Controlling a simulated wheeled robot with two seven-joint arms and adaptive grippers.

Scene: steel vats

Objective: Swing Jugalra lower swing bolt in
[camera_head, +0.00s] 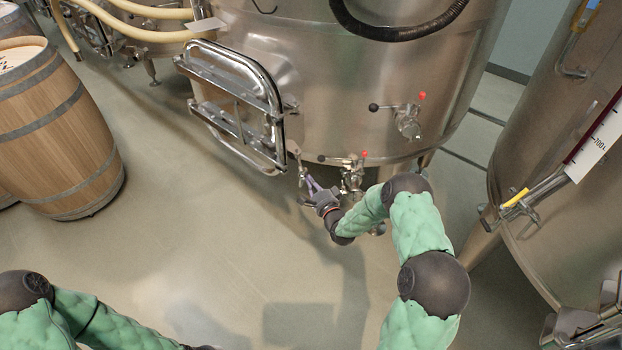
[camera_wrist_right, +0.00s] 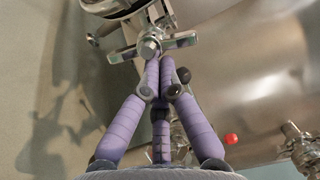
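The steel vat (camera_head: 340,100) fills the top middle of the head view. A framed rectangular hatch door (camera_head: 236,105) is on its front left. The lower swing bolt (camera_head: 302,170) is small near the door's lower right corner; in the right wrist view its nut and bar (camera_wrist_right: 150,47) show large. My right gripper (camera_head: 312,188) is at this bolt; in the right wrist view its purple fingertips (camera_wrist_right: 159,64) are together just below the nut. I cannot tell whether they touch it, and no held part shows between them. My left arm is at the bottom left, its gripper out of frame.
Valves (camera_head: 352,175) with red-tipped levers stick out of the vat just right of my right gripper. A second vat (camera_head: 560,180) stands at the right. Wooden barrels (camera_head: 60,135) stand at the left. The floor (camera_head: 200,260) between is clear.

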